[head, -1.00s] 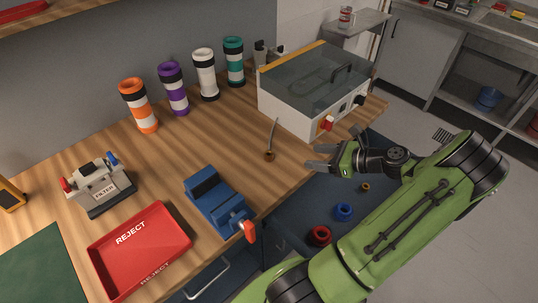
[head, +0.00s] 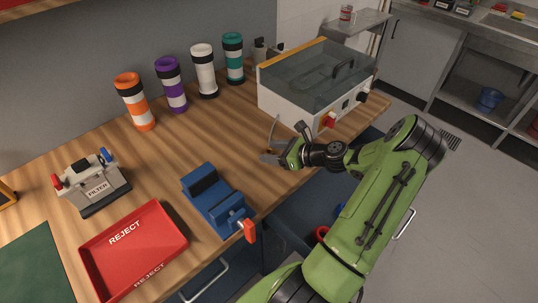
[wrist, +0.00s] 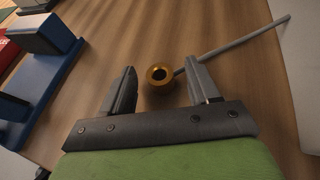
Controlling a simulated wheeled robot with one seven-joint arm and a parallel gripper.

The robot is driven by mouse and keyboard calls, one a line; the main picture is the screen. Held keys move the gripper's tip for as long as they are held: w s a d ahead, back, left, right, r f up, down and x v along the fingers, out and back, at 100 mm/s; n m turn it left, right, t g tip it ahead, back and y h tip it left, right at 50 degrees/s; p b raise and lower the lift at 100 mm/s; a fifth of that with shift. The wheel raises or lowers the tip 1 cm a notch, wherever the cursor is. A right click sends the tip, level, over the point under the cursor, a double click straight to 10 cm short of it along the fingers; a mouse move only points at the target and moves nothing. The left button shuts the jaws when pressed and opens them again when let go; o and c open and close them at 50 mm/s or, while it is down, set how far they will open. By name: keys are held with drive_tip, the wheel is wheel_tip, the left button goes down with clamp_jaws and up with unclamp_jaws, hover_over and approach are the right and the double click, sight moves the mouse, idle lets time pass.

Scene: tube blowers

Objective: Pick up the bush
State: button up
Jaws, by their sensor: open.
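The bush, a small brass ring (wrist: 159,75), lies on the wooden table in the wrist view, its hole facing up. A thin grey rod (wrist: 236,43) runs from beside it to the upper right; I cannot tell whether they touch. In the head view the rod (head: 273,128) shows, but the bush is mostly hidden by my gripper. My gripper (head: 284,144) is open and low over the table edge. In the wrist view the bush appears between the fingertips, with space on both sides and nothing held.
A blue clamp-like fixture (head: 213,201) stands left of my gripper. A white box with a clear lid (head: 297,106) stands close behind it. A red reject tray (head: 106,262) is at front left. Banded tubes (head: 205,72) line the back. An open blue drawer (head: 290,240) lies below.

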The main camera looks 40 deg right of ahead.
drive_tip(key=shift+r, duration=0.1)
clamp_jaws()
